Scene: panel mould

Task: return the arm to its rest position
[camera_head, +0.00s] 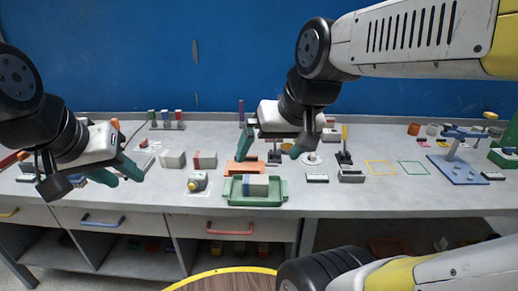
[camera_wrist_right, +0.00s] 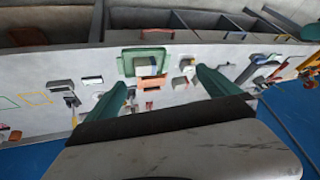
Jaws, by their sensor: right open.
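My right gripper (camera_head: 268,156) hangs over the middle of the bench in the head view, below the pale arm links that come in from the upper right. Its two teal fingers are wide apart, with nothing held between them. In the right wrist view its fingers (camera_wrist_right: 161,80) stand apart on either side of the green tray and orange block. My left gripper (camera_head: 127,178) is over the left part of the bench, its teal fingers apart and nothing seen between them. The height of both grippers above the bench is hard to judge.
A green tray (camera_head: 236,199) holding a grey and blue block (camera_head: 255,186) stands near the bench's front edge. An orange block (camera_head: 240,167) lies behind it. Pale blocks (camera_head: 172,159) stand left. A blue fixture (camera_head: 458,168) is at right. Yellow and green outlined squares are empty.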

